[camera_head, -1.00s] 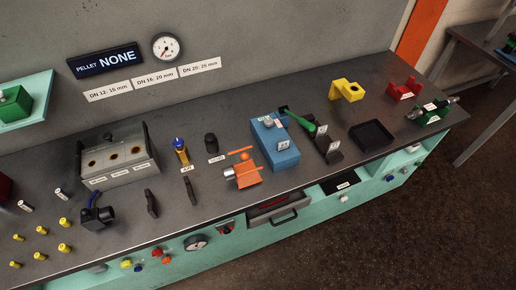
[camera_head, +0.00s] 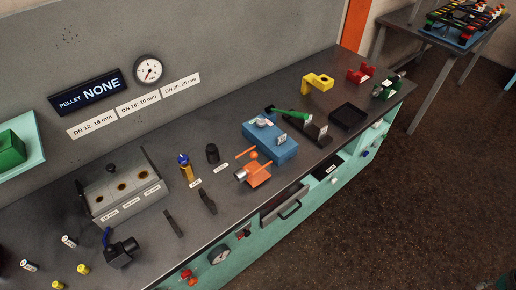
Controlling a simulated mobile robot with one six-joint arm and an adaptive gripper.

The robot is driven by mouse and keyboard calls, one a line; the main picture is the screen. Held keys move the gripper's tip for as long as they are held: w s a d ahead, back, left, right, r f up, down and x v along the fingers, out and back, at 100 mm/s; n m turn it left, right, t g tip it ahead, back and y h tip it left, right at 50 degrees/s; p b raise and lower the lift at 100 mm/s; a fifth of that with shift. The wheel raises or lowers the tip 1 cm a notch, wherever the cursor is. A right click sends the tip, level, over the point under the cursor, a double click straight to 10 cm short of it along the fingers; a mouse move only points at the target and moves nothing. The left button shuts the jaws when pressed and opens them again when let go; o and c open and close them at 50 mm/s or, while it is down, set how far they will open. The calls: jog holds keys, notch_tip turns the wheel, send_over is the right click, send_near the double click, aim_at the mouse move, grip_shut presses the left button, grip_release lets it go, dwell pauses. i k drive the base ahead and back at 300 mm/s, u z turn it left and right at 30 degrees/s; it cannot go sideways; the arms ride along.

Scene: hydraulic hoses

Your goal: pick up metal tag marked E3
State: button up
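I cannot make out a metal tag marked E3; no lettering that small is readable. Small pale labels show on the blue block (camera_head: 270,145), where one small light plate (camera_head: 282,139) stands at its right side, and near the orange fixture (camera_head: 257,173). Whether any of these is a metal tag I cannot tell. My gripper is not in view.
The grey bench top holds a three-hole block (camera_head: 119,191), a black tray (camera_head: 347,117), a yellow bracket (camera_head: 317,82), a red piece (camera_head: 361,74) and a green-handled tool (camera_head: 291,115). Dark floor lies open to the right.

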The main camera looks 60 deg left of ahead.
aim_at(282, 140)
jog(key=k, duration=1.4)
jog(key=u, duration=1.45)
jog(key=i, duration=0.6)
jog(key=z, duration=0.05)
